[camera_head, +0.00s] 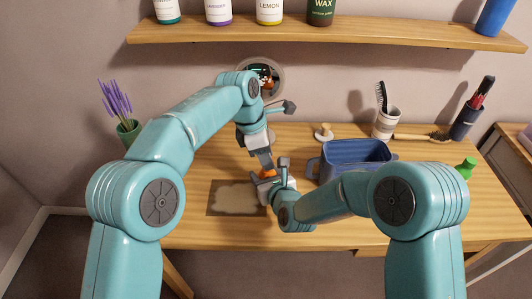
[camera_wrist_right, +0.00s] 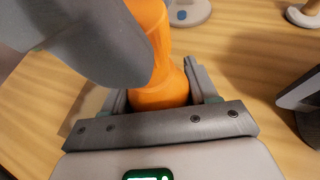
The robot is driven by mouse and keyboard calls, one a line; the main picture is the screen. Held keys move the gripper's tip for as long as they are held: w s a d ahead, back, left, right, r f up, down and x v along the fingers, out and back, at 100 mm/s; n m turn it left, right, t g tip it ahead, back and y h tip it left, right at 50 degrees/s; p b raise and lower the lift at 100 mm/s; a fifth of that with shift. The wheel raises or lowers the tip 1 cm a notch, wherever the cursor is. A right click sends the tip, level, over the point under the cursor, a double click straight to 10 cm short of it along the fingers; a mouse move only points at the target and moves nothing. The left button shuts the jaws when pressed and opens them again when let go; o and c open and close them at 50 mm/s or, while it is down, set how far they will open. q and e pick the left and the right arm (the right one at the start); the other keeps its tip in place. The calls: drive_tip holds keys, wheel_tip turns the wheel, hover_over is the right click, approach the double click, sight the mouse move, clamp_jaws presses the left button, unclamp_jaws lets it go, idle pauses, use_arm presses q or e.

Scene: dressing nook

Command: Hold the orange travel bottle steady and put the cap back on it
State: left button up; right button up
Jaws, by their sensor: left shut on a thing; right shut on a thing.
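The orange travel bottle (camera_wrist_right: 160,88) stands between the fingers of my right gripper (camera_wrist_right: 163,92), which is shut on it. In the head view only a small orange patch of the bottle (camera_head: 268,173) shows, at the back edge of the mat. My right gripper (camera_head: 272,181) reaches it from the front. My left gripper (camera_head: 266,162) comes down from behind, over the bottle. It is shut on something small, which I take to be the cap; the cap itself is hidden. A grey part of my left gripper covers the upper left of the bottle in the right wrist view.
A blue bin (camera_head: 350,152) stands close on the right. A brown and cream mat (camera_head: 232,198) lies at the front. A round mirror (camera_head: 263,75), a brush cup (camera_head: 386,122), a green bottle (camera_head: 467,166) and a lavender pot (camera_head: 128,132) stand around. A shelf (camera_head: 320,30) hangs above.

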use_arm(q)
drive_tip(key=shift+f, duration=0.6)
use_arm(e)
clamp_jaws()
use_arm(q)
drive_tip(key=m+g, duration=0.1)
drive_tip(key=m, duration=0.4)
drive_tip(key=shift+w, duration=0.2)
drive_tip(key=shift+m+g, duration=0.3)
drive_tip(key=shift+m, duration=0.2)
drive_tip(key=shift+s+m, duration=0.1)
drive_tip(key=shift+m, duration=0.2)
drive_tip(key=o, duration=1.6)
drive_tip(key=shift+c, duration=0.2)
